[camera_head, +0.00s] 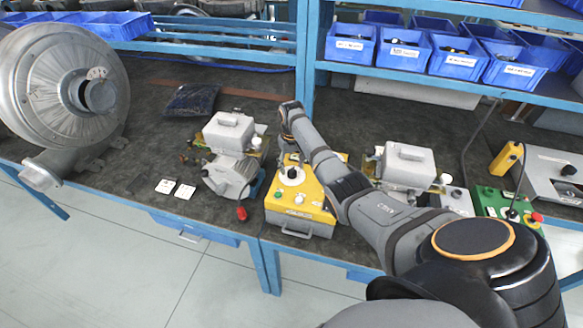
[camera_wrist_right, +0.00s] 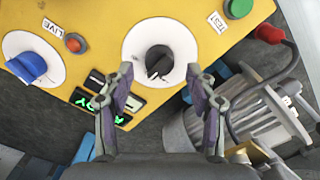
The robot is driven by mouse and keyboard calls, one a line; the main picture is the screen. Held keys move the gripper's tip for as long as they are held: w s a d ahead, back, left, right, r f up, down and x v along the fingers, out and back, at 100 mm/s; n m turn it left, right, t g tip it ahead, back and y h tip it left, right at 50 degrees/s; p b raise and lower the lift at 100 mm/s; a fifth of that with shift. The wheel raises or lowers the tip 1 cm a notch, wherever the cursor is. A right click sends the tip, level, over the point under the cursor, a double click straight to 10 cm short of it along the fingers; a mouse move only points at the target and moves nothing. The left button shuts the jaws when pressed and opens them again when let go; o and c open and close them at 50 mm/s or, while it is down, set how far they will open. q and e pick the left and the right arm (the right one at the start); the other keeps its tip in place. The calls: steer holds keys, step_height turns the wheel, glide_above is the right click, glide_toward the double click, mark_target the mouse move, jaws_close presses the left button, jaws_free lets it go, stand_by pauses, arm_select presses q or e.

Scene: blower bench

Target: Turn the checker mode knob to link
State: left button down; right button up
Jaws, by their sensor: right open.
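The yellow checker box (camera_head: 305,222) stands on the bench in the middle of the head view, and its yellow panel (camera_wrist_right: 110,30) fills the upper left of the wrist view. A black knob (camera_wrist_right: 159,61) sits on a white round dial, also visible in the head view (camera_head: 292,173). A blue knob (camera_wrist_right: 30,67) sits on another white dial, near a LIVE label. I cannot read a link mark. My right gripper (camera_wrist_right: 163,88) is open and empty, its fingers either side of the black knob's near side; contact cannot be told. My left gripper is out of view.
A red button (camera_wrist_right: 75,43) and a green button (camera_wrist_right: 238,9) are on the panel. A grey motor unit (camera_head: 230,165) stands close left of the box, another grey unit (camera_head: 405,165) to its right. Blue bins (camera_head: 405,52) line the shelf behind.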

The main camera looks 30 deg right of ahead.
step_height(320, 180, down, 2)
steer(key=shift+s+f, duration=0.1)
steer(key=shift+s, duration=0.05)
steer(key=shift+c, duration=0.4)
steer(key=c, duration=1.1)
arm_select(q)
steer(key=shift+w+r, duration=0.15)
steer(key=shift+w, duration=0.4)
arm_select(e)
steer(key=shift+n, duration=0.3)
steer(key=shift+n+p, duration=0.5)
steer(key=shift+n, duration=0.3)
steer(key=n, duration=0.2)
steer(key=shift+n+p, duration=0.3)
steer(key=shift+p, duration=0.05)
arm_select(q)
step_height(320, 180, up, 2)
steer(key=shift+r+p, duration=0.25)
steer(key=shift+p, duration=0.2)
arm_select(e)
steer(key=n, duration=0.5)
steer(key=shift+n, duration=0.3)
